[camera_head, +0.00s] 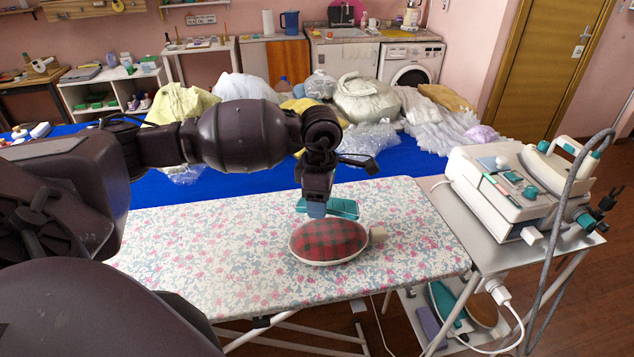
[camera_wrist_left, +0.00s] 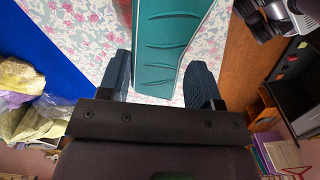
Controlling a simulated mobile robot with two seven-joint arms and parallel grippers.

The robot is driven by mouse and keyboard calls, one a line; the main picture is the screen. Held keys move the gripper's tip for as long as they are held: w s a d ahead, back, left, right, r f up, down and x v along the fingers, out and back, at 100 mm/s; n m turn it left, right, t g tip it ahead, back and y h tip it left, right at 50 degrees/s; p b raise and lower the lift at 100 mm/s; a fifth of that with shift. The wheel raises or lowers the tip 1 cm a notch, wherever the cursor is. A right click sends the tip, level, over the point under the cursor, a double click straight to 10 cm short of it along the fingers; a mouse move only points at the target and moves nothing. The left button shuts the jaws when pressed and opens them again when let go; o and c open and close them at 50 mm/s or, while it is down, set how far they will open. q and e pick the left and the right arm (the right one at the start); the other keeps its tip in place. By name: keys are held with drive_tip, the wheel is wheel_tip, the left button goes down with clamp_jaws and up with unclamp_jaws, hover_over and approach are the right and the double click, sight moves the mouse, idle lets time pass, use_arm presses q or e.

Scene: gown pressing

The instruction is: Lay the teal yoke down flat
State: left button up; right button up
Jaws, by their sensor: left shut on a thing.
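The teal yoke (camera_head: 343,208) is a ribbed teal piece above the floral ironing board (camera_head: 200,255), just behind the red plaid pressing ham (camera_head: 330,241). My left gripper (camera_head: 316,208) points down at the yoke's left end and is shut on it. In the left wrist view, the yoke (camera_wrist_left: 172,45) lies between the two fingers of my left gripper (camera_wrist_left: 158,84) and extends away from them over the floral cover. I cannot tell whether the yoke touches the board. My right gripper is out of view.
A steam station with an iron (camera_head: 510,185) stands on a stand to the right of the board. Bagged and folded cloth (camera_head: 365,100) lies on the blue table (camera_head: 240,183) behind. The board's left and front parts are clear.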

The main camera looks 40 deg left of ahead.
sight(326, 228)
use_arm(q)
drive_tip(key=shift+w+d+f+m, duration=0.1)
drive_tip(key=shift+w+d+m, duration=0.1)
drive_tip(key=shift+w, duration=0.35)
drive_tip(key=shift+w+d+f+m, duration=0.1)
drive_tip(key=shift+w+d, duration=0.1)
drive_tip(key=shift+w, duration=0.3)
drive_tip(key=shift+s+a+r, duration=0.1)
drive_tip(key=shift+s+a, duration=0.05)
drive_tip(key=shift+s, duration=0.05)
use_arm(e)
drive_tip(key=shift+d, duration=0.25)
use_arm(q)
drive_tip(key=shift+w, duration=0.1)
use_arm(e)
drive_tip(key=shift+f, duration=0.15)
use_arm(q)
drive_tip(key=shift+b, duration=0.35)
drive_tip(key=shift+f+b, duration=2.35)
drive_tip(key=shift+f, duration=0.75)
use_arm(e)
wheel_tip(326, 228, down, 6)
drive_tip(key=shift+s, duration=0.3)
use_arm(q)
drive_tip(key=shift+f+b, duration=0.4)
drive_tip(key=shift+f, duration=0.25)
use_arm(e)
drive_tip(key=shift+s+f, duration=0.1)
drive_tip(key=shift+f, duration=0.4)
